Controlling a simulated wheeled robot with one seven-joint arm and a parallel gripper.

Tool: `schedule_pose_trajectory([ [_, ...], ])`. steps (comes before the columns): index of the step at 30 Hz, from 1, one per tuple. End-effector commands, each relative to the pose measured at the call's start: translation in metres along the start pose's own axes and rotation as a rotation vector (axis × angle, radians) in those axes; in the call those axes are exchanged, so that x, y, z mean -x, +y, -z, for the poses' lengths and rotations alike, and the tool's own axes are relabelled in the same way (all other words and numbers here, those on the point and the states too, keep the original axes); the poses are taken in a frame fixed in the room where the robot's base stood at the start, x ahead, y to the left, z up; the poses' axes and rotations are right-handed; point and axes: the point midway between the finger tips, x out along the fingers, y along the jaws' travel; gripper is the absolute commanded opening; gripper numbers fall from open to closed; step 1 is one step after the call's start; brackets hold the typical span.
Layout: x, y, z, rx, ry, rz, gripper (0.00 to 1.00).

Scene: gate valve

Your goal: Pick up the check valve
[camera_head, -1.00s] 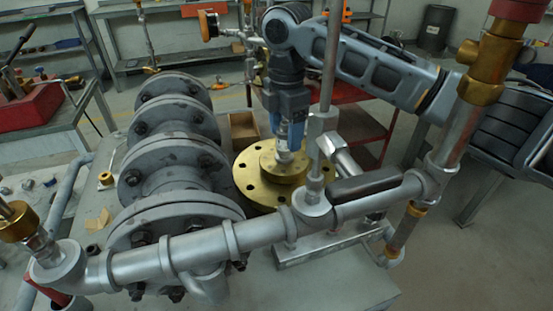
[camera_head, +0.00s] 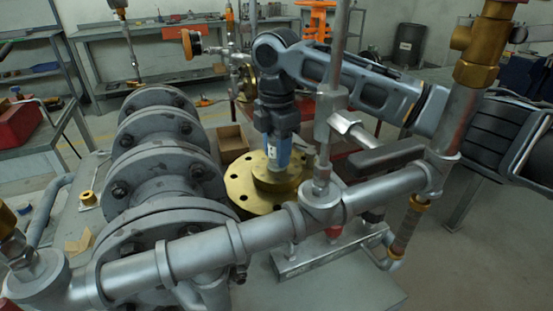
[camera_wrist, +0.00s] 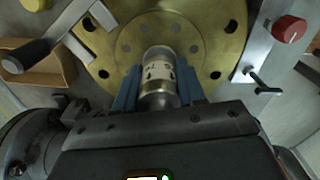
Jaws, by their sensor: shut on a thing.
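The check valve (camera_wrist: 159,80) is a small silver cylinder with a pale printed label. In the wrist view it stands between the two blue fingers of my gripper (camera_wrist: 158,90), which are shut on it. Behind it is the round brass flange (camera_wrist: 215,30) with bolt holes. In the head view my gripper (camera_head: 279,158) points down over the brass flange (camera_head: 258,197); the valve is mostly hidden there by the fingers. I cannot tell whether the valve touches the flange.
A grey pipe (camera_head: 200,252) with a dark lever handle (camera_head: 388,157) crosses in front of my gripper. Grey flanged pipe sections (camera_head: 160,177) stand to the left. An open cardboard box (camera_head: 232,141) lies behind the flange. A red knob (camera_wrist: 289,29) shows in the wrist view.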

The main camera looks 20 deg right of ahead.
Motion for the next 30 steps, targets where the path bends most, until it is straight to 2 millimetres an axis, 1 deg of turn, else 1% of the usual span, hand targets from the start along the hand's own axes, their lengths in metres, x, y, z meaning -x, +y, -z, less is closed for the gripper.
schedule_pose_trajectory([
  [1, 0.000, 0.000, 0.000, 0.000, 0.000, 0.000, 0.26],
  [9, 0.000, 0.000, 0.000, 0.000, 0.000, 0.000, 0.00],
  [22, 0.004, 0.000, 0.000, 0.000, 0.000, -0.001, 0.00],
  [26, 0.011, 0.000, 0.000, 0.000, 0.001, -0.001, 0.00],
  [30, 0.025, 0.000, 0.000, 0.000, 0.002, -0.001, 0.00],
])
